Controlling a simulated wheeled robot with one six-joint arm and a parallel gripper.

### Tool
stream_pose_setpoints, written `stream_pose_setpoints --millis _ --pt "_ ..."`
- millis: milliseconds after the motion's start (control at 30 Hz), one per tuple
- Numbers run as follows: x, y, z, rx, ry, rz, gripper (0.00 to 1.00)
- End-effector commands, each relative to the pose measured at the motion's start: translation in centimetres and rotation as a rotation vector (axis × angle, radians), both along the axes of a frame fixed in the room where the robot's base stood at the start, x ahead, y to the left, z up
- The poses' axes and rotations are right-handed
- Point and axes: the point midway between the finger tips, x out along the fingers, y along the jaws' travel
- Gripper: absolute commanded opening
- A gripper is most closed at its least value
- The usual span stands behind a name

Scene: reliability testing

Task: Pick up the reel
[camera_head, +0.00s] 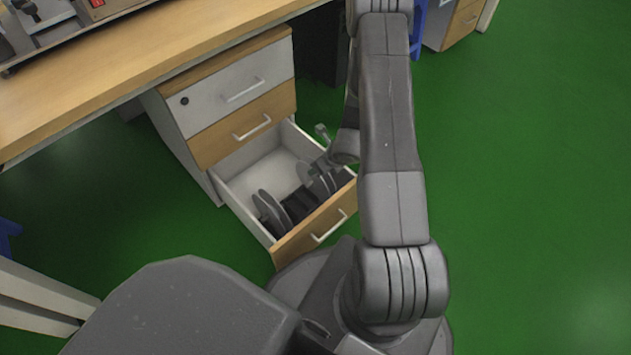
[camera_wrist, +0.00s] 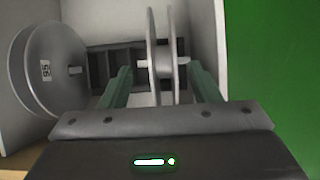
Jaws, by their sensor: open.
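A grey reel (camera_wrist: 152,45) stands upright in the wrist view, seen edge-on with two thin flanges and a short hub. My gripper (camera_wrist: 160,72) is open, with one green finger on each side of this reel and visible gaps to it. A second grey reel (camera_wrist: 48,65) with a small white label is at the left of the wrist view. In the head view, reels (camera_head: 268,213) stand in the open bottom drawer (camera_head: 247,172). My arm partly hides the drawer's right side and my gripper there.
The drawer belongs to a cabinet (camera_head: 205,110) under a wooden workbench (camera_head: 130,65). A dark slotted rack (camera_wrist: 112,62) lies in the drawer by the reels. The drawer's back part is empty. Green floor (camera_head: 530,200) is clear to the right.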

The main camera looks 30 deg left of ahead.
Motion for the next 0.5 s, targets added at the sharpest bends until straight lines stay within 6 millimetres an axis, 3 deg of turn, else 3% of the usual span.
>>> stream_pose_setpoints --millis 267,500 --pt "0.5 1.2 -1.9 0.001 -0.001 0.002 0.56" --pt "1.2 3.2 -4.8 0.001 -0.001 0.001 0.56"
